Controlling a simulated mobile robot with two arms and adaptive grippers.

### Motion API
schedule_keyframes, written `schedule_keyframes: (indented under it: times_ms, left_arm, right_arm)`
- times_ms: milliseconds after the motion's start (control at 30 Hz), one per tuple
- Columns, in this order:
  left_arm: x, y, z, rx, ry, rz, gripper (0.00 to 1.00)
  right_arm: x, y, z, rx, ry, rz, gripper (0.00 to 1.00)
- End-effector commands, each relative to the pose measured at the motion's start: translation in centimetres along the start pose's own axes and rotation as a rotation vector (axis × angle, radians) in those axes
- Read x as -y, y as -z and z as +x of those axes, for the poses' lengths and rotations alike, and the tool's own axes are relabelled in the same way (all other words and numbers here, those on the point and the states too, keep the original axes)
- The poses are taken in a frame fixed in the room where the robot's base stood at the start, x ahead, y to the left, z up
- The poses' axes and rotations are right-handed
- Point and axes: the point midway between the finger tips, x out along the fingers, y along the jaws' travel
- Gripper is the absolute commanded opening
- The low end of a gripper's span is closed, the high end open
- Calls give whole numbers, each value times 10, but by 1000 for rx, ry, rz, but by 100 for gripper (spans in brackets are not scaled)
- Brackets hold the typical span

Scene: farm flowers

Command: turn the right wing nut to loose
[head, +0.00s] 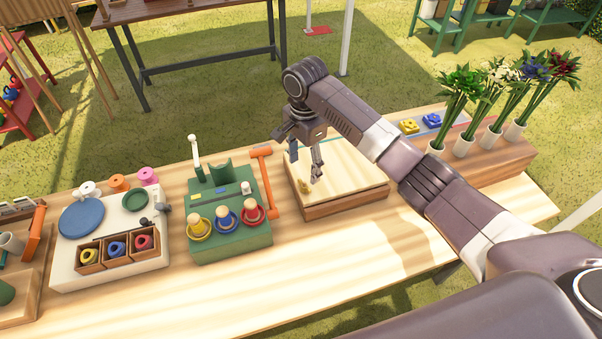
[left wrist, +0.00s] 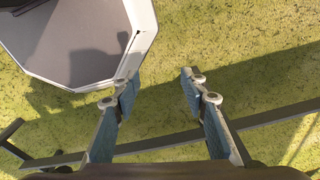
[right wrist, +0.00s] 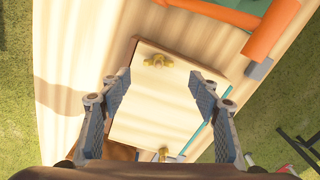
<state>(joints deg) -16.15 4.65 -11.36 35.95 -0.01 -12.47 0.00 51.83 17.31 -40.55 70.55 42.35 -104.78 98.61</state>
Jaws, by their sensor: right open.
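A flower press, a pale wooden board (head: 340,175) on a brown block, sits mid-table. The left brass wing nut (head: 304,187) shows on it in the head view. In the right wrist view, this left wing nut (right wrist: 158,61) is at the top, and the right wing nut (right wrist: 163,153) is at the bottom, partly cut off by my gripper's body. I cannot see the right wing nut in the head view. My right gripper (head: 305,168) is open and empty above the board. In the right wrist view its fingers (right wrist: 160,85) are spread, apart from both nuts. My left gripper (left wrist: 158,82) is open and empty over grass.
An orange handle (head: 268,190) and green stand (head: 230,238) are just left of the board. Flowers in white vases (head: 463,148) stand at the right. The tabletop in front of the board (head: 350,245) is clear.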

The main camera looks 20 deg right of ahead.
Motion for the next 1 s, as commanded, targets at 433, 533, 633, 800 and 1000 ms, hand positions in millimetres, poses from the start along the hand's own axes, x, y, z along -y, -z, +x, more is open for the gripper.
schedule_keyframes:
  times_ms: [433, 533, 633, 800, 1000]
  left_arm:
    - [-6, -32, -16, 47, -7, 1, 40]
    - [-4, -24, -17, 36, -6, 1, 40]
    - [-3, -13, -16, 20, -4, 1, 40]
    - [-3, -6, -16, 9, -4, 2, 40]
    - [-4, -13, -16, 20, -6, 2, 40]
  right_arm:
    - [-1, 0, 61, -1, -2, 4, 56]
    - [0, 0, 71, -2, -2, 2, 56]
    - [0, 0, 75, -2, 1, 1, 56]
    - [0, 0, 76, -1, 1, 1, 56]
    - [0, 0, 76, -1, 1, 1, 42]
